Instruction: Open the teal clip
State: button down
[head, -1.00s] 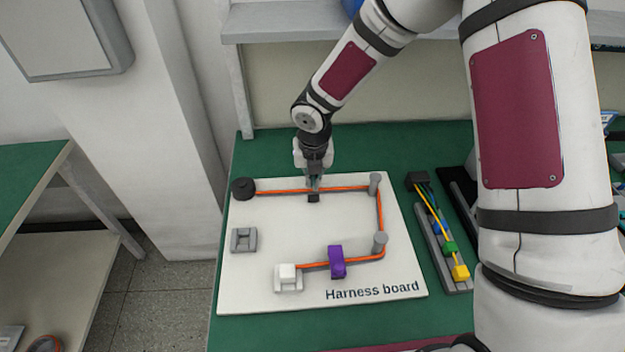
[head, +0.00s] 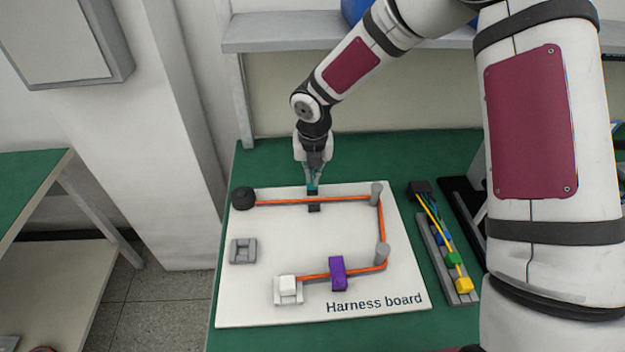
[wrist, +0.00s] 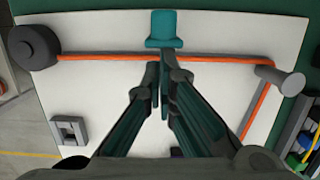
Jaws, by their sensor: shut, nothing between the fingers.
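The teal clip (wrist: 164,30) shows in the wrist view at the far edge of the board, its teal part beyond the orange cable (wrist: 215,58) and apparently swung back off it. In the head view the teal part (head: 313,188) shows small under my fingers, behind the cable, with a dark block (head: 314,207) in front of the cable. My gripper (wrist: 160,68) is shut and empty, fingertips close to the clip and cable. My fingers hide part of the cable there, and I cannot tell whether they touch the clip.
The white harness board (head: 300,240) carries a black round post (head: 243,198), grey posts (head: 377,193), a closed purple clip (head: 337,273), a white connector (head: 287,284) and an empty grey holder (head: 243,250). Coloured connectors (head: 453,258) lie in a rack at right. A shelf (head: 300,40) stands behind.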

jog(key=shift+w+r, duration=0.1)
jog(key=shift+w, duration=0.3)
jog(key=shift+r, duration=0.1)
dwell(0.4)
